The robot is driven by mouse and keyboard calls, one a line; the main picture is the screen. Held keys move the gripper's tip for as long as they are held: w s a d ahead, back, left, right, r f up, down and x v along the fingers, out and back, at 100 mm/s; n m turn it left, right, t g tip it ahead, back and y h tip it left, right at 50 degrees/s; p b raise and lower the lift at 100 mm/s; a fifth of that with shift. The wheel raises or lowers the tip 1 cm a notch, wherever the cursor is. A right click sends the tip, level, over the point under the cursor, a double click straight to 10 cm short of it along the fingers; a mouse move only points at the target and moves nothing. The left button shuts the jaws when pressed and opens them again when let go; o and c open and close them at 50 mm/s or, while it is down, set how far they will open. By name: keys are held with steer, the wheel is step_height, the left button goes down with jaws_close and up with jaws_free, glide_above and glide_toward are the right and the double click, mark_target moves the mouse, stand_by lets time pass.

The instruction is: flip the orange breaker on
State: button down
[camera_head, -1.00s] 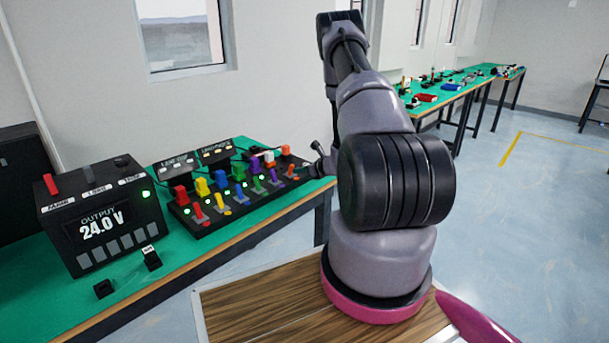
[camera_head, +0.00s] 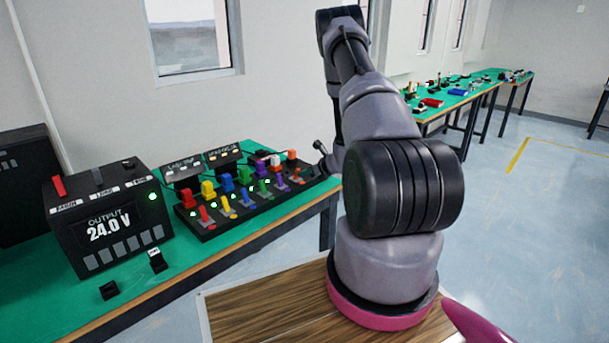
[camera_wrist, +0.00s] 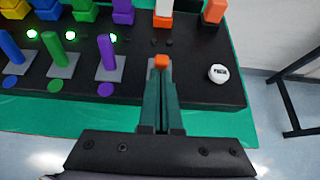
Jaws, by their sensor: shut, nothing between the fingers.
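The orange breaker lever (camera_wrist: 161,61) shows as a small orange tip just beyond my fingertips in the wrist view. Its lower part is hidden by my gripper (camera_wrist: 160,80), whose two green fingers are shut together with nothing between them. I cannot tell whether the fingers touch the lever. No green light shows by this lever, while lights glow by levers to its left. In the head view the orange lever (camera_head: 298,175) is at the right end of the black breaker panel (camera_head: 212,233), and my gripper is mostly hidden beside it.
Purple (camera_wrist: 107,52), green (camera_wrist: 54,48) and other coloured levers stand in a row to the left. Coloured blocks line the row behind, including a white-and-orange one (camera_wrist: 162,22) and an orange one (camera_wrist: 213,11). A white round button (camera_wrist: 218,73) sits to the right. A power supply (camera_head: 108,215) reads 24.0 V.

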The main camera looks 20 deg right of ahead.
steer(key=shift+w+r, duration=0.1)
steer(key=shift+r, duration=0.05)
steer(key=shift+w+a+r+g+h, duration=0.15)
steer(key=shift+w+r+g+h, duration=0.15)
steer(key=shift+g, duration=0.45)
steer(key=shift+w+a+r+g+h, duration=0.2)
steer(key=shift+w+g, duration=0.1)
steer(key=shift+g, duration=0.45)
steer(key=shift+w+a+r, duration=0.1)
steer(key=shift+w+r, duration=0.1)
steer(key=shift+w, duration=0.25)
steer(key=shift+r, duration=0.8)
